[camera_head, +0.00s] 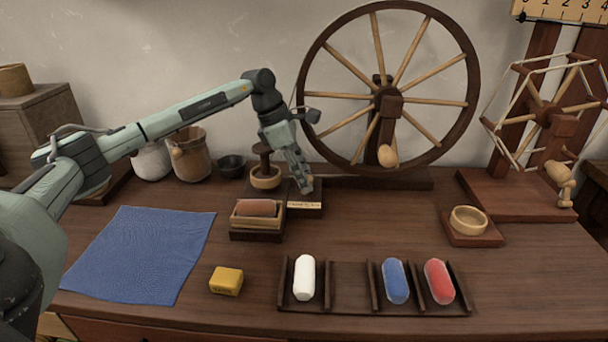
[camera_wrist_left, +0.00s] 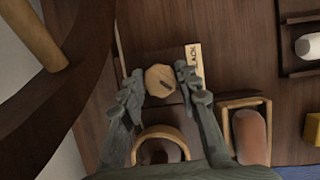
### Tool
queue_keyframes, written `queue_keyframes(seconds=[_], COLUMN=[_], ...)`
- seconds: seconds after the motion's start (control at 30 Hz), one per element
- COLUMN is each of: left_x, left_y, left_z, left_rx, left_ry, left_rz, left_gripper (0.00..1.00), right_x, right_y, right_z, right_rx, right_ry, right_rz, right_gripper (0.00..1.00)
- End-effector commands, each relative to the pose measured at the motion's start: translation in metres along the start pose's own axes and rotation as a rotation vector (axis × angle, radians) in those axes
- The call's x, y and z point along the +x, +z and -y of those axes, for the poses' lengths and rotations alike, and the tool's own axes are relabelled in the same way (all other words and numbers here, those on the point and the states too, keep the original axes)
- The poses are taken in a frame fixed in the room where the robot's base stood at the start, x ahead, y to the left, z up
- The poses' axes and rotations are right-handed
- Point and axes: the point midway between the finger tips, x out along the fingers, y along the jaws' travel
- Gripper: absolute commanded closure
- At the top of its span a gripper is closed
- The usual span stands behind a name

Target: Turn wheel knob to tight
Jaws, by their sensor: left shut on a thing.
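The wheel knob (camera_wrist_left: 160,80) is a round light-wood knob with a short dark line on its top. My left gripper (camera_head: 303,187) is shut on it, with one finger on each side in the left wrist view. A pale label (camera_wrist_left: 194,66) beside the knob reads "ACK" in the part that shows; it also shows in the head view (camera_head: 305,206). The gripper mostly hides the knob in the head view. The big spoked wheel (camera_head: 466,103) stands behind and to the right of the gripper. My right gripper is out of view.
Close by stand a wooden cup with a dark stem (camera_head: 265,180) and a boxed reddish roll (camera_head: 256,208). A blue cloth (camera_head: 140,255), a yellow block (camera_head: 227,281) and a rack (camera_head: 343,301) with white, blue and red rolls lie in front.

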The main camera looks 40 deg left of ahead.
Motion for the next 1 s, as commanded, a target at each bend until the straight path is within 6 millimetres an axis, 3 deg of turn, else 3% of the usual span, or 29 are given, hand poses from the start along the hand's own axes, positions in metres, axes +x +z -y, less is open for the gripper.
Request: queue_keyframes(seconds=[0.63, 0.67, 0.7, 0.8, 1.0], left_x=[-0.0009, -0.0009, -0.0008, -0.0007, -0.0003], left_y=[-0.0003, -0.0003, -0.0003, -0.0002, -0.0002], left_z=[-0.0007, -0.0007, -0.0007, -0.0007, -0.0004], left_rx=[0.050, 0.050, 0.049, 0.049, 0.049], left_ry=[-0.018, -0.018, -0.018, -0.018, -0.019], left_rz=[-0.001, -0.001, -0.001, -0.001, -0.001], left_gripper=[0.97, 0.67, 0.62, 0.50, 0.49], right_x=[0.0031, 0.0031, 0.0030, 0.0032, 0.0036], right_y=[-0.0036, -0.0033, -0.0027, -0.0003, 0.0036], right_z=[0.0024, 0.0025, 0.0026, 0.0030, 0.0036], right_rx=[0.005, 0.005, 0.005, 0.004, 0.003], right_ry=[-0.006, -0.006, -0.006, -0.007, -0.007], right_rz=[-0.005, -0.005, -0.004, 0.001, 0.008], right_gripper=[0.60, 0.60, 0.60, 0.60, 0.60])
